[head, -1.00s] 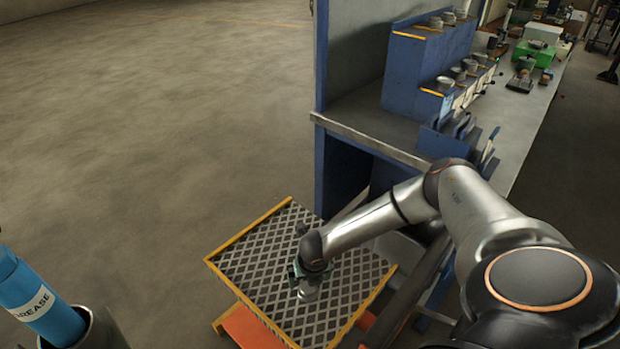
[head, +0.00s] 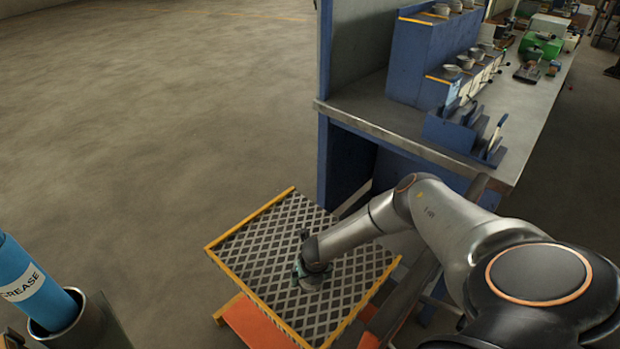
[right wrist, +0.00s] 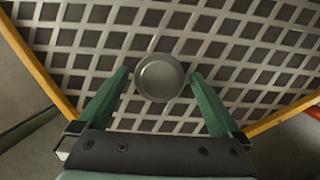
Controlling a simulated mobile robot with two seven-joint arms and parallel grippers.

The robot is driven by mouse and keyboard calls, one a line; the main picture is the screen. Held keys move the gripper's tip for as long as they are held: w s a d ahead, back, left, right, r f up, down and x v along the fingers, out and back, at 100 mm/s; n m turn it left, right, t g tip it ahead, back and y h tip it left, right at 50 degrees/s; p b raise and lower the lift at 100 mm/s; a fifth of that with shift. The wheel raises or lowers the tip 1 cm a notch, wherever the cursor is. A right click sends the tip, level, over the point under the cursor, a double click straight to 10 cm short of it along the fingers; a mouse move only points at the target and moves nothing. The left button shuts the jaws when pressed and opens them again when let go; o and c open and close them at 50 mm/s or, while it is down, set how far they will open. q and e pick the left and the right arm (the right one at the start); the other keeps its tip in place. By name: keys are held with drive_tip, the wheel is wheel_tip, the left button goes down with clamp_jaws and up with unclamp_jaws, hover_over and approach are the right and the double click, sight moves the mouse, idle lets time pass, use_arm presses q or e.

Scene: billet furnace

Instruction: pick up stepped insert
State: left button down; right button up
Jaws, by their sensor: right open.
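The stepped insert (right wrist: 160,77) is a round grey metal piece with a raised rim, seen from above in the right wrist view. It sits on the grated platform (head: 262,240), which has yellow edges. My right gripper (right wrist: 160,85) is open, with its two green fingers on either side of the insert and a visible gap to each. In the head view my right gripper (head: 308,275) is low over the platform and the insert is mostly hidden behind the wrist. My left gripper is not in view.
A blue workbench (head: 455,158) with shelves of small round parts stands beyond the platform to the right. A blue grease tube (head: 35,288) in a grey holder is at lower left. An orange base (head: 255,325) lies under the platform. The floor at left is clear.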

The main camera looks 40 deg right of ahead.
drive_tip(key=shift+c, duration=0.2)
clamp_jaws()
idle(0.6)
drive_tip(key=shift+r, duration=0.1)
